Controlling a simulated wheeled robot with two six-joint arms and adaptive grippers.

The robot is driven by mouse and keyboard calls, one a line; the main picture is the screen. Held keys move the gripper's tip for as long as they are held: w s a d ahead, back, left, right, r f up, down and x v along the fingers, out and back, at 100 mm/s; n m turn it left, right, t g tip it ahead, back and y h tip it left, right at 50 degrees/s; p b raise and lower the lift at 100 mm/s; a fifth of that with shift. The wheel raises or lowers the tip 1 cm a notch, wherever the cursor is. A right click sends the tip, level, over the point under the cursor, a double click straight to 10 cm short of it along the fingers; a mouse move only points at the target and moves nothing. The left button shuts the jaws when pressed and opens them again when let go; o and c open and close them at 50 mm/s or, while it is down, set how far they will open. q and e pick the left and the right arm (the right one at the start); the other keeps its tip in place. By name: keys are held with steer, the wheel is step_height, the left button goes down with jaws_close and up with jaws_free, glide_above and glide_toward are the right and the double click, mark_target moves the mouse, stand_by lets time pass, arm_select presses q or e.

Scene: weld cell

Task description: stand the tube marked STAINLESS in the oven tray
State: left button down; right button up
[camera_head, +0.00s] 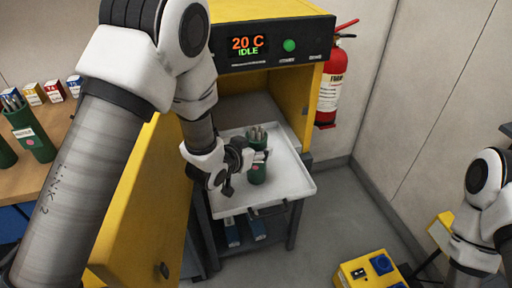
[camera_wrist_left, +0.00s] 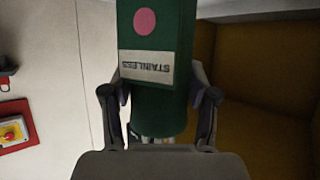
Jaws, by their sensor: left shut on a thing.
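The green tube (camera_head: 257,171), with several rods showing at its top, is in my left gripper (camera_head: 250,158). It looks upright over the pale oven tray (camera_head: 296,180); I cannot tell whether its base touches the tray. In the left wrist view the tube (camera_wrist_left: 157,35) has a pink dot and a label reading STAINLESS, upside down in the picture. The fingers of my left gripper (camera_wrist_left: 158,110) are shut on the tube from both sides. My right arm shows at the right edge of the head view, but its gripper is out of view.
The yellow oven (camera_head: 280,82) has its door (camera_head: 140,215) open at the left; its display (camera_head: 248,45) reads 20 C IDLE. More green tubes (camera_head: 32,133) and small boxes (camera_head: 54,91) are on a wooden bench at left. A red extinguisher (camera_head: 331,85) hangs right. The tray's right side is clear.

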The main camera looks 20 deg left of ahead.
arm_select(q)
steer(key=shift+c, duration=1.5)
jaws_free()
steer(key=shift+f, duration=0.1)
steer(key=shift+r, duration=0.25)
steer(key=v, duration=0.7)
steer(key=shift+s+b, duration=0.25)
steer(key=shift+b, duration=0.1)
